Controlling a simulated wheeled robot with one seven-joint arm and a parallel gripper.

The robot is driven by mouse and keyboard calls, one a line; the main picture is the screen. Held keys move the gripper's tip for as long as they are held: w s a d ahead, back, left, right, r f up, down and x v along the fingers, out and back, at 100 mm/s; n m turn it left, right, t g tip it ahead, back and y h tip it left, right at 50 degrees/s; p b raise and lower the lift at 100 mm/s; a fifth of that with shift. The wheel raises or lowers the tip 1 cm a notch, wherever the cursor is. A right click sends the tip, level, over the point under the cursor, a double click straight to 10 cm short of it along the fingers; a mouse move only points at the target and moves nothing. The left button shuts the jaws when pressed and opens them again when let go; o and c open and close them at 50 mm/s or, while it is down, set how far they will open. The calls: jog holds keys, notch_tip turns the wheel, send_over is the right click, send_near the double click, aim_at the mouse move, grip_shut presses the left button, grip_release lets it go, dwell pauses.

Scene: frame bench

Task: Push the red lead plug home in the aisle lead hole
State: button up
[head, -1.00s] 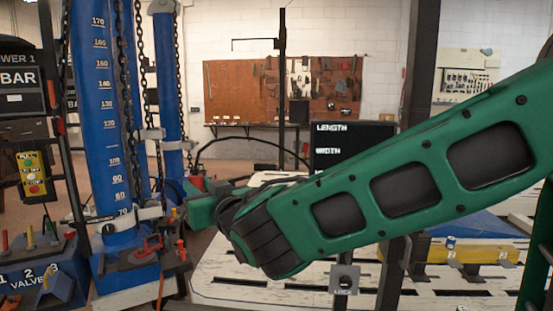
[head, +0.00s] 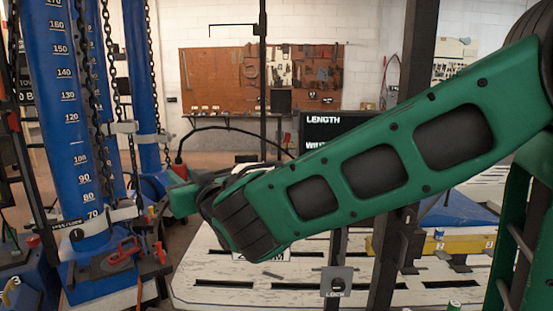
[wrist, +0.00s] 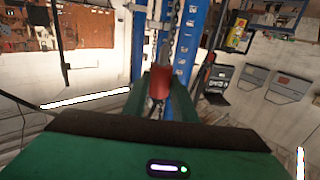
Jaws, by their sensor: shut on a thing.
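The red lead plug (wrist: 159,82) is between the fingers of my gripper (wrist: 160,90), which is shut on it. In the head view a bit of the red plug (head: 179,170) shows above my green gripper (head: 182,192), with a black cable arching up and to the right. The gripper is in front of the blue scaled columns, apart from them as far as I can tell. I cannot make out the aisle lead hole in either view; my arm hides much of the middle.
A blue column (head: 70,120) with a scale and chains stands at left, a red clamp (head: 123,250) at its base. A white slotted bench (head: 300,296) lies below my arm. A dark post (head: 408,130) and a LENGTH display (head: 320,122) are behind it.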

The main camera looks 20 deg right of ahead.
jog(key=w+d+m+h, duration=0.1)
jog(key=w+d, duration=0.3)
jog(key=d, duration=0.4)
jog(key=w+d+m+t+h, duration=0.1)
jog(key=w+d+h, duration=0.3)
jog(key=d, duration=0.5)
jog(key=w+d+f+m+h, duration=0.1)
jog(key=w+d+m+h, duration=0.2)
jog(key=d, duration=0.6)
jog(key=w, duration=0.2)
jog(key=shift+w+d, duration=0.2)
jog(key=shift+w, duration=0.15)
jog(key=shift+f, duration=2.85)
jog(key=shift+s+f, duration=0.15)
jog(key=shift+f, duration=1.9)
jog(key=o, duration=1.1)
jog(key=shift+o, duration=0.2)
